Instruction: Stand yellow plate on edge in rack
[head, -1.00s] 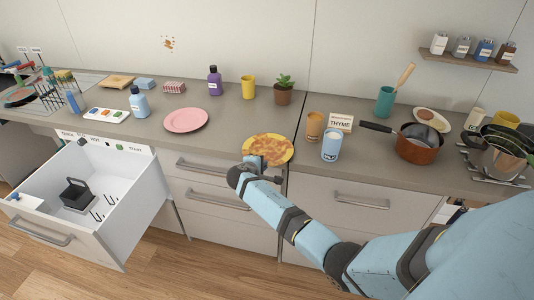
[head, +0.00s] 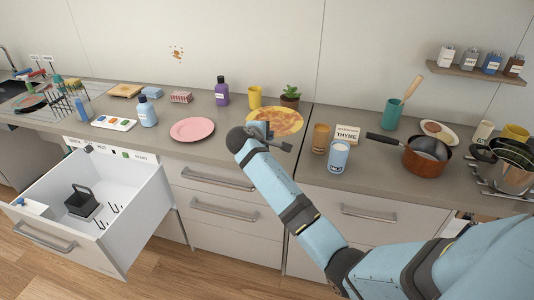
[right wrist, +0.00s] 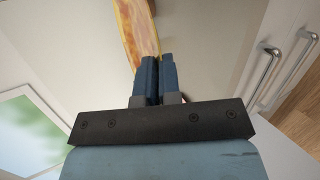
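The yellow plate (head: 284,121), with a brown-orange mottled face, is at the end of my right arm in the head view. My right gripper (head: 268,133) is shut on its near rim. In the right wrist view the two fingers (right wrist: 159,72) are close together, with the plate (right wrist: 136,30) extending edge-on beyond them. It appears raised above the counter; the exact gap cannot be told. The wire rack (head: 68,103) stands at the far left of the counter, with dishes and colored items around it. My left gripper is not in view.
An open drawer (head: 95,210) juts out below.

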